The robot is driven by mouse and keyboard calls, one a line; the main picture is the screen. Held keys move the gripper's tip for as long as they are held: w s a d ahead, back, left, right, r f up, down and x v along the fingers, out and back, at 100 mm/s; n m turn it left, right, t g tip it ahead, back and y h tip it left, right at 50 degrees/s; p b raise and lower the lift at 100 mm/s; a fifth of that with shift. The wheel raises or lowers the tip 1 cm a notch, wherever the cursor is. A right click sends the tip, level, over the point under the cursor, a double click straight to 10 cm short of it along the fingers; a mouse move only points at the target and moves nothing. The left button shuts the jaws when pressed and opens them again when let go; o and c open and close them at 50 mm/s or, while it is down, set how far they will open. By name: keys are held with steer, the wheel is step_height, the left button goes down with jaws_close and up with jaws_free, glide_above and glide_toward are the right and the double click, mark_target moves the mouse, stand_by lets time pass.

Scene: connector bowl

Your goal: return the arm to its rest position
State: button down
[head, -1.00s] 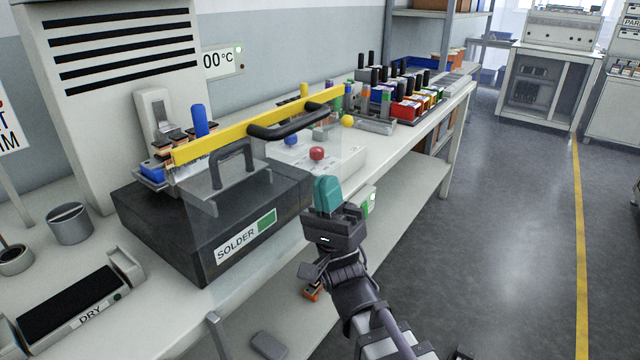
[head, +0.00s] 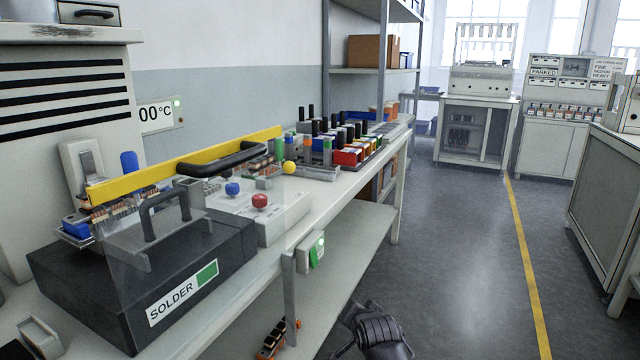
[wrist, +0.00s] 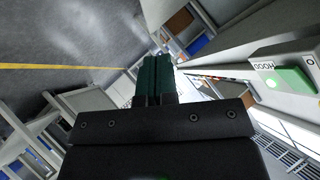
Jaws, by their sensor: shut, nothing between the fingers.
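My gripper (wrist: 152,78) shows in the wrist view with its two teal fingers pressed together and nothing between them. It points out over the grey floor and the white bench, in free space. In the head view only a dark part of my arm shows at the bottom edge, right of the bench. The gripper's fingers are not visible there.
The bench holds a black SOLDER box (head: 150,270), a yellow bar (head: 190,165) with a black handle, and a rack of coloured parts. A box with a green button (head: 317,250) is at the bench's front edge; a HOOD button (wrist: 290,80) is right in the wrist view.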

steer(key=s+d+f+n+g+h+p, duration=0.1)
steer(key=s+d+f+n+g, duration=0.2)
steer(key=s+d+g, duration=0.3)
steer(key=s+d+f+n+g+h+p, duration=0.1)
steer(key=s+d+f+n+g+p, duration=0.15)
steer(key=s+g, duration=0.5)
step_height(320, 180, up, 32)
steer(key=s+t+p, duration=0.1)
steer(key=t+p, duration=0.1)
steer(key=p, duration=2.9)
steer(key=shift+d+n, duration=0.15)
steer(key=shift+n, duration=0.3)
